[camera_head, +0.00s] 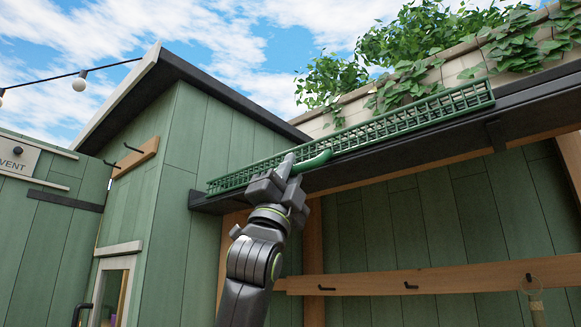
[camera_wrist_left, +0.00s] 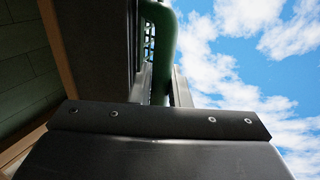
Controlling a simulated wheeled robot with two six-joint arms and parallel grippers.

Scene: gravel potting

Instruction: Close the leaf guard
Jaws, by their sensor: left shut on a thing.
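The leaf guard (camera_head: 400,124) is a long green mesh panel along the dark gutter (camera_head: 420,150) under the roof edge. It is tilted up, with its mesh face showing above the gutter's front. Its green curved handle (camera_head: 318,160) sticks out near the middle. My left gripper (camera_head: 290,168) is at the handle's left end and shut on it. The fingers hide part of the handle. My right gripper is not in view.
Leafy vines (camera_head: 410,60) hang over the pale wall above the gutter. A green shed wall (camera_head: 190,130) stands at left, with a hook rail (camera_head: 137,157). A wooden rail with hooks (camera_head: 440,279) runs below the gutter.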

